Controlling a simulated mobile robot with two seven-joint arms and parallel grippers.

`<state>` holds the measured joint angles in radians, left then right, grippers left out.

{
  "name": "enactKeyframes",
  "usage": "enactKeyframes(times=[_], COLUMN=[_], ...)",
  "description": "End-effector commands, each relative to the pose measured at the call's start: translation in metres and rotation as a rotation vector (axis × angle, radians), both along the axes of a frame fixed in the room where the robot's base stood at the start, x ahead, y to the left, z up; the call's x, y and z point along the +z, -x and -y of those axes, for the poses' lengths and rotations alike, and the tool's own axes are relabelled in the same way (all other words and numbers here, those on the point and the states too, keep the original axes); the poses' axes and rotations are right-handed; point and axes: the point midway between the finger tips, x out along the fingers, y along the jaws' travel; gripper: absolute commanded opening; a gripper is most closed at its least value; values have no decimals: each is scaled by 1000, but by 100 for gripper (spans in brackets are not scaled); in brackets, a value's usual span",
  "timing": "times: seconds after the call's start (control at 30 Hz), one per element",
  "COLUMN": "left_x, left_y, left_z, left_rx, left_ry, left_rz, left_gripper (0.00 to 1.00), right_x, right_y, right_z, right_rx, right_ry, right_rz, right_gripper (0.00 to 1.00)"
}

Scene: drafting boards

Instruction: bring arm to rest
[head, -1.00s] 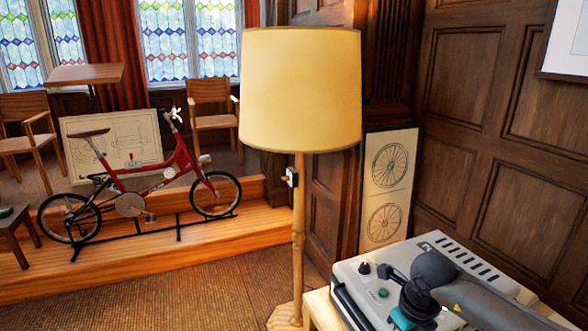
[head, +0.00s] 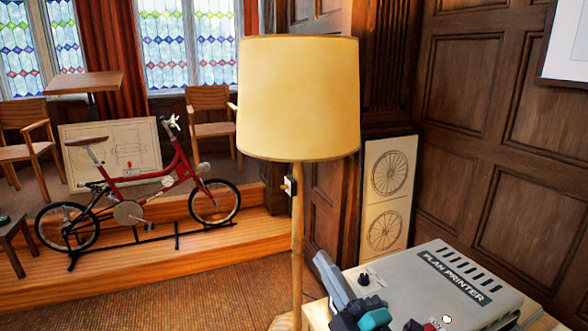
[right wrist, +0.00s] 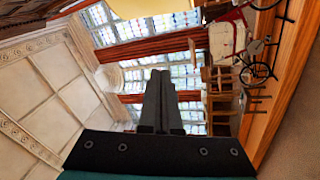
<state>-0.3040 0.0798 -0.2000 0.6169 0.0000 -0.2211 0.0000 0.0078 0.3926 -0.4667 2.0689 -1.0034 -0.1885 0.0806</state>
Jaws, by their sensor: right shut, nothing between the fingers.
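My right gripper (head: 322,258) shows low in the head view, in front of the left edge of the plan printer. Its grey fingers point up and to the left, toward the lamp pole, with black and teal parts below them. In the right wrist view its two dark fingers (right wrist: 160,74) lie together, shut with nothing between them. Part of my arm is cut off by the bottom edge of the head view. My left gripper is not in view.
The grey plan printer (head: 455,272) stands on a light wooden table at lower right. A floor lamp (head: 298,100) stands close behind the gripper. A red bicycle (head: 140,185) stands on a wooden step at left. Carpet lies open between them.

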Motion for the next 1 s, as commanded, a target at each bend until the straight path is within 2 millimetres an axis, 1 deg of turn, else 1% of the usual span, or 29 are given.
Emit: enactKeyframes(times=[0.03, 0.1, 0.17, 0.23, 0.27, 0.3, 0.37, 0.4, 0.47, 0.5, 0.57, 0.6, 0.73, 0.87, 0.9, 1.0], left_x=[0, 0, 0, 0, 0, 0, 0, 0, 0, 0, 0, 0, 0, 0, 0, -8], left_y=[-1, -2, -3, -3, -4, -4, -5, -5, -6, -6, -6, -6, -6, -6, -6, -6], left_z=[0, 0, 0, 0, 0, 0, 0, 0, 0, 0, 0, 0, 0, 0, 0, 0], left_rx=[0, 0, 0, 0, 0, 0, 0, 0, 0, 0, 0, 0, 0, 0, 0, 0], left_ry=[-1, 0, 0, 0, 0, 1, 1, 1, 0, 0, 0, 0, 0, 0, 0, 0], left_rz=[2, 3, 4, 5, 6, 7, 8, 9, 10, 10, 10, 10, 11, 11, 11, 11], left_gripper=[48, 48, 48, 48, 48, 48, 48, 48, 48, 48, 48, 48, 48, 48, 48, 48], right_x=[-9, -26, -44, -70, -82, -99, -124, -140, -162, -176, -192, -200, -221, -233, -235, -265], right_y=[0, 2, 8, 19, 25, 36, 54, 69, 92, 108, 131, 146, 192, 236, 250, 244], right_z=[19, 45, 66, 87, 95, 104, 115, 120, 125, 126, 126, 125, 120, 111, 108, 107], right_rx=[-77, -184, -273, -372, -413, -465, -538, -585, -646, -680, -723, -748, -807, -847, -856, -861], right_ry=[-90, -203, -292, -384, -422, -469, -534, -571, -621, -647, -677, -694, -731, -751, -753, -744], right_rz=[-78, -192, -298, -431, -489, -571, -697, -783, -909, -990, -1100, -1168, -1369, -1551, -1606, -1615], right_gripper=[0, 0, 0, 0, 0, 0, 0, 0, 0, 0, 0, 0, 0, 0, 0, 0])
